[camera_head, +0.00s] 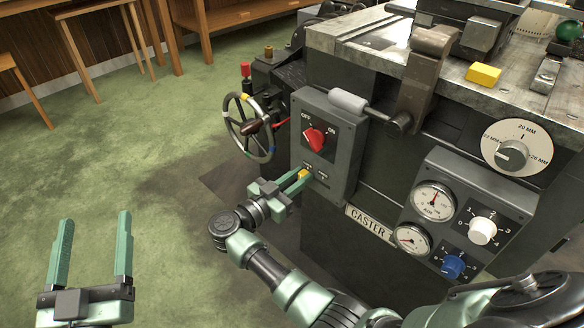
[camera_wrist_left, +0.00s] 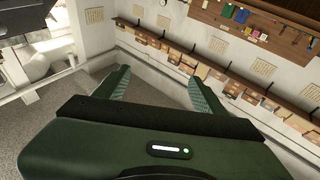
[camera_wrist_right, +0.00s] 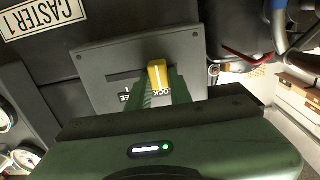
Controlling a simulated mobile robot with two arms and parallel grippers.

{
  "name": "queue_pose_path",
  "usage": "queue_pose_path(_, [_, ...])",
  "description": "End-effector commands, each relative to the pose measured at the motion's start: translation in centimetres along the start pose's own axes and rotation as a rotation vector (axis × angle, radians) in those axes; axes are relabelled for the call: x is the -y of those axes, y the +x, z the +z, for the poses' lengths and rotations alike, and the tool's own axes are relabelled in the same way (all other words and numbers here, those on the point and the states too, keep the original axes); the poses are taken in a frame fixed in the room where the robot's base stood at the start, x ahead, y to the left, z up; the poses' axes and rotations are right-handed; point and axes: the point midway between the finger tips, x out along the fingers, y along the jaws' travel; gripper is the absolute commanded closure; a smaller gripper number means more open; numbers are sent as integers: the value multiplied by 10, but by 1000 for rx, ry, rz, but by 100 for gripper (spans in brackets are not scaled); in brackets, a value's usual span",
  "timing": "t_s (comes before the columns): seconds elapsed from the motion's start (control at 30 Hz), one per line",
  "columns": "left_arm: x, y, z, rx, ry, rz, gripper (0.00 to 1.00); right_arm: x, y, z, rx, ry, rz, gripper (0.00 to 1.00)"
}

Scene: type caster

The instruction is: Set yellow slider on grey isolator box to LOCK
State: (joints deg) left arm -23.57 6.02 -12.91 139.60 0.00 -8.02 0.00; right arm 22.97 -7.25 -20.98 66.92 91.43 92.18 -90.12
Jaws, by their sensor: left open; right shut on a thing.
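The grey isolator box (camera_head: 349,140) is fixed to the dark machine and carries a red rotary switch (camera_head: 314,138). The yellow slider (camera_head: 303,174) is low on its face. My right gripper (camera_head: 302,178) is shut on the slider. In the right wrist view, the slider (camera_wrist_right: 157,72) stands between the fingertips, at the right part of a dark slot. The lettering LOCK, partly covered by the fingers, is just below it; letters ending in EE are further left. My left gripper (camera_head: 96,218) is open and empty over the floor, away from the box.
A handwheel (camera_head: 249,128) stands close left of the box. A grey-handled lever (camera_head: 348,101) projects above it. Gauges and knobs sit on a panel (camera_head: 455,170) to the right. A yellow block (camera_head: 483,75) lies on the machine top. The green floor at left is free.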

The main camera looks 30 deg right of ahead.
Motion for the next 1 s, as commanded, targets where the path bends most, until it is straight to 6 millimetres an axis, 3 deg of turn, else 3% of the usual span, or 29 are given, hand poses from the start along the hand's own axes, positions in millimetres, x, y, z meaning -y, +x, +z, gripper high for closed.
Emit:
queue_pose_path(0.03, [1, -1, 4, 61, 0, -3, 29, 0, 4, -9, -6, 3, -3, 100])
queue_pose_path(0.23, [3, -10, 29, 187, -1, -9, 29, -3, 5, 0, 0, -5, -14, 100])
queue_pose_path(0.53, [3, -11, 32, 194, -1, -9, 29, -2, 3, 4, 5, -9, -19, 100])
queue_pose_path(0.57, [3, -11, 32, 194, -1, -9, 29, -2, 3, 5, 6, -9, -19, 75])
queue_pose_path(0.63, [3, -11, 32, 193, -1, -9, 29, -3, 3, 5, 7, -10, -18, 58])
queue_pose_path(1.0, [3, -12, 36, 192, -1, -8, 29, -4, 3, 6, 4, -10, -13, 58])
